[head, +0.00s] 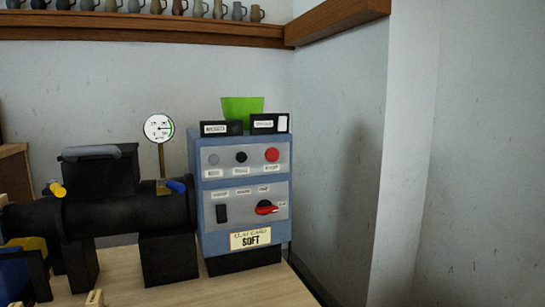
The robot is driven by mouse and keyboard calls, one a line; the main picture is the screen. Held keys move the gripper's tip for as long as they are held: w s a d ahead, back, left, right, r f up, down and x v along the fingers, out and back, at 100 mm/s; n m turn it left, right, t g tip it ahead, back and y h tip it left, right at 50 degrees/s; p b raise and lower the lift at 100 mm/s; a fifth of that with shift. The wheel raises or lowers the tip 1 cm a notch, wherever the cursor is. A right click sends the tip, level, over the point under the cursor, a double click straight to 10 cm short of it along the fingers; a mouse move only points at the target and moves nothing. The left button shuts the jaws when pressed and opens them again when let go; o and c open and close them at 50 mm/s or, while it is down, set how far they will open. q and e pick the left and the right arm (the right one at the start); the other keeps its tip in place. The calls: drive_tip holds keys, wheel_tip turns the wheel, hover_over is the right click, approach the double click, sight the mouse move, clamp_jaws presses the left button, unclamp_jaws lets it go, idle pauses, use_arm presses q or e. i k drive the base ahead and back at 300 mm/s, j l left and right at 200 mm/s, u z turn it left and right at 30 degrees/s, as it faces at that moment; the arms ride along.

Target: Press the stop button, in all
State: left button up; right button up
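A blue control box (196,180) with grey panels stands on the light wooden table (180,295). Its upper panel has a grey round button (213,159), a black one (241,157) and a red one (272,155) in a row. The red button, at the right, looks like the stop button; the small label below it is too blurred to read surely. I cannot tell whether it is pressed in. Neither gripper is in view, and nothing covers the buttons.
The lower panel has a black switch (222,213) and a red-handled knob (266,208). Black labelled blocks (221,128) and a green piece (242,107) sit on top. A black cylindrical machine (110,208) and round gauge (158,128) stand left. Walls are behind and right.

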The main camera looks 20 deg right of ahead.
sight(271, 154)
drive_tip(key=l+u, duration=0.15)
drive_tip(key=l, duration=0.25)
drive_tip(key=k+l+u, duration=0.15)
drive_tip(key=l, duration=0.25)
drive_tip(key=k+l+u, duration=0.15)
drive_tip(key=l, duration=0.25)
